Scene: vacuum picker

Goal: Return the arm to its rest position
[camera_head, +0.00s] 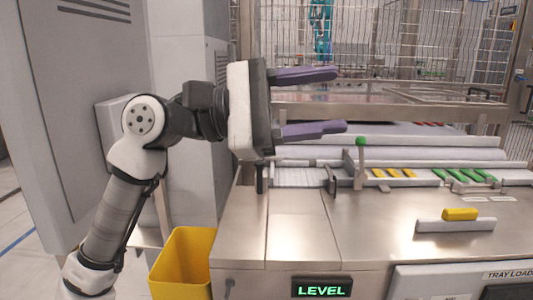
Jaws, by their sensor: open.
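My gripper (338,101) is at the upper middle of the view, with its two purple fingers spread apart, one above the other, and pointing right. Nothing is between the fingers. My white and grey arm comes up from the lower left and bends at the elbow toward the right. The gripper appears in front of the caged part of the machine and above the steel worktop (300,225).
A yellow bin (182,262) stands at the lower left. A yellow piece (460,214) sits on a grey block (455,226) on the worktop. A green-knobbed lever (360,160), yellow strips (402,173) and green strips (465,175) are behind. A grey cabinet (85,110) stands left.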

